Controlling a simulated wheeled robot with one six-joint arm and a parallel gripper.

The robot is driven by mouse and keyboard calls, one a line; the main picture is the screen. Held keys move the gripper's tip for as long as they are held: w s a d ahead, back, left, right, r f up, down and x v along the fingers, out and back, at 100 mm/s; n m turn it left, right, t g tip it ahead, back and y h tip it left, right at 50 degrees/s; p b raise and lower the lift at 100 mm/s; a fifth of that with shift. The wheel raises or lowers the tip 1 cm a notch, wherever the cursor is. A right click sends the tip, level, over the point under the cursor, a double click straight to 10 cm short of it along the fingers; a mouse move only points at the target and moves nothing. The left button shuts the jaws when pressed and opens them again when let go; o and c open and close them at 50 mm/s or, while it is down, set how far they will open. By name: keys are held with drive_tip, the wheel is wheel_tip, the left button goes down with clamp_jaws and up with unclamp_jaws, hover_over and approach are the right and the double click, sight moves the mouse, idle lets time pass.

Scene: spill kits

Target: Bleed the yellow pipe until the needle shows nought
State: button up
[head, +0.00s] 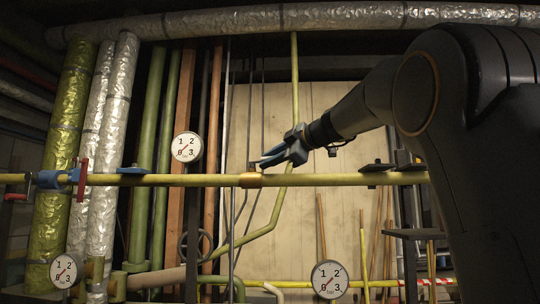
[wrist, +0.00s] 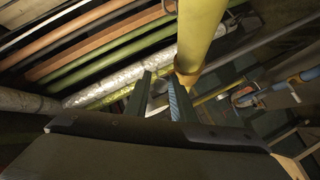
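The yellow pipe (head: 370,179) runs level across the head view; a thick yellow pipe (wrist: 203,30) also fills the top of the wrist view. A round white gauge (head: 187,147) stands above it, left of the middle. Its red needle slants between lower left and upper right; its tip is too small to read surely. An orange-brass fitting (head: 251,181) sits on the pipe with a small dark piece on top. My gripper (head: 264,159) is just above and right of the fitting, blue fingers pointing left. In the wrist view the fingers (wrist: 160,98) are apart with nothing between them.
A blue clamp (head: 48,179) and a red handle (head: 82,180) are at the pipe's left. Other gauges are at lower left (head: 63,271) and bottom middle (head: 330,279). A dark handwheel (head: 195,246) stands below. A green-yellow pipe (head: 294,90) rises behind my gripper.

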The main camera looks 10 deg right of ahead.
drive_tip(key=shift+w, duration=0.15)
drive_tip(key=shift+c, duration=0.4)
clamp_jaws()
drive_tip(key=shift+w, duration=0.1)
